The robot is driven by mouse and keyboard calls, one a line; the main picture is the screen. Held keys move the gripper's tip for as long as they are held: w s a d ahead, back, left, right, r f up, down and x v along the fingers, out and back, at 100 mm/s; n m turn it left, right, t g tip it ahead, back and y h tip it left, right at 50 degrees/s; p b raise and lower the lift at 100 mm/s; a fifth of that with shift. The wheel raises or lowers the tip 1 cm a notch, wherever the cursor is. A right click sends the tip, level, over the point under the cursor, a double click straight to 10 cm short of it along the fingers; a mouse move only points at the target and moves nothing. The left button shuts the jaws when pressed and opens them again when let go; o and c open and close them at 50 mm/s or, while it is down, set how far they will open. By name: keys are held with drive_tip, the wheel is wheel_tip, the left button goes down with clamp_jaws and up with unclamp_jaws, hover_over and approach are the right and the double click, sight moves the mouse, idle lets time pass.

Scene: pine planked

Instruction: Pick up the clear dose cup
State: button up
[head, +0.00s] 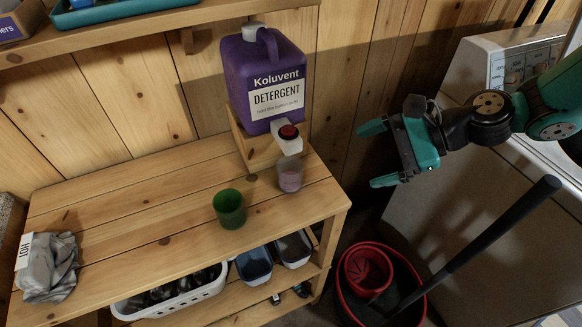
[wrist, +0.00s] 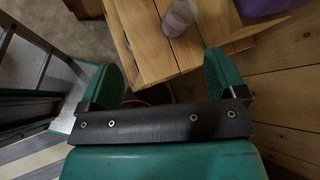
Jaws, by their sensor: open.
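The clear dose cup (head: 290,174) stands upright on the wooden bench top near its right end, below the red spout of the detergent jug. It holds some pinkish-purple content. It also shows in the wrist view (wrist: 179,18) at the top, beyond the fingers. My gripper (head: 376,155) is open and empty, to the right of the bench and apart from the cup. In the wrist view its two green fingers (wrist: 165,85) are spread wide, with the bench corner between and beyond them.
A grey cloth (head: 50,268) lies at the bench's left. A red bucket (head: 382,270) with a black handle (head: 500,228) stands below right, before a white machine (head: 490,120).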

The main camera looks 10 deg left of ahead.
sight(302, 170)
drive_tip(key=a+f+m+p, duration=0.1)
drive_tip(key=a+f+m, duration=0.1)
drive_tip(key=a, duration=0.1)
drive_tip(key=w+a+f+m+y+p, duration=0.1)
drive_tip(key=a+f+m, duration=0.1)
drive_tip(key=a+f, duration=0.1)
drive_tip(key=w+a+f+m+t+p, duration=0.1)
drive_tip(key=a+f+m+p, duration=0.1)
drive_tip(key=a+f, duration=0.1)
drive_tip(key=shift+w+a+f+m+y, duration=0.15)
drive_tip(key=shift+a+y, duration=0.05)
drive_tip(key=shift+a, duration=0.15)
drive_tip(key=shift+w+a+f+m+y, duration=0.1)
drive_tip(key=shift+a+m+y, duration=0.1)
drive_tip(key=shift+a, duration=0.1)
drive_tip(key=p+x, duration=0.1)
drive_tip(key=x, duration=0.2)
drive_tip(key=p+x, duration=0.1)
drive_tip(key=x, duration=0.2)
drive_tip(key=shift+w+a+f+p, duration=0.1)
drive_tip(key=shift+f+p, duration=0.25)
drive_tip(key=shift+c, duration=0.5)
drive_tip(key=c, duration=0.9)
